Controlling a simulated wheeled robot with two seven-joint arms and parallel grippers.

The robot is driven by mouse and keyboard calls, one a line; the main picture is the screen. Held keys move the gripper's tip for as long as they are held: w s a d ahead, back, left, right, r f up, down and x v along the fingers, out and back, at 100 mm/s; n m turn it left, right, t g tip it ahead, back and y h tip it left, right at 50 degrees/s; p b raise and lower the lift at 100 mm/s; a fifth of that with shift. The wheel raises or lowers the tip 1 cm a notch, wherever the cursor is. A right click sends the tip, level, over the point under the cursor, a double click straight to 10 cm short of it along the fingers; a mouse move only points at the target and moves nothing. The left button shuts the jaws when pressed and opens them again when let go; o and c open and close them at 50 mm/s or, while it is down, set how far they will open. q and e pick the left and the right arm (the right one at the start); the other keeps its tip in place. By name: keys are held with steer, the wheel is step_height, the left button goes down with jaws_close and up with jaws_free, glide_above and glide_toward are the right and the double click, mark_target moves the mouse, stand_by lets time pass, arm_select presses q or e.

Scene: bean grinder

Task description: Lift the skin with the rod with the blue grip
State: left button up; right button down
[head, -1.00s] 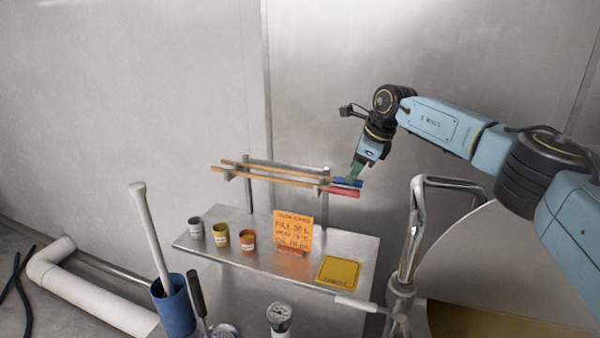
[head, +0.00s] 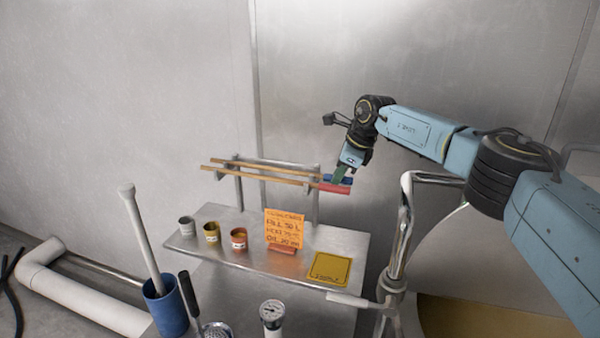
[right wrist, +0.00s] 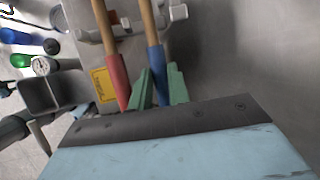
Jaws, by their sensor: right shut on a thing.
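Two wooden rods lie side by side across a metal rack, one with a blue grip (head: 340,179) and one with a red grip (head: 333,188). My right gripper (head: 341,172) has its green fingers on the blue grip at the rods' right end. In the right wrist view the blue grip (right wrist: 157,74) stands between the two green fingers, which are shut on it. The red grip (right wrist: 116,79) is outside them, to the left. The blue-grip rod still lies along the rack. I cannot make out the skin in these views. My left gripper is out of view.
The rack (head: 238,190) stands behind a metal shelf (head: 225,222) holding several small cups, an orange card (head: 285,228) and a yellow pad (head: 330,268). A bent metal pipe (head: 403,225) rises at right. A blue container (head: 167,310) is at lower left. Space above the rack is clear.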

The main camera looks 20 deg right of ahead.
steer(key=shift+r, duration=0.1)
step_height(320, 180, up, 10)
steer(key=shift+b, duration=0.35)
stand_by(0.6)
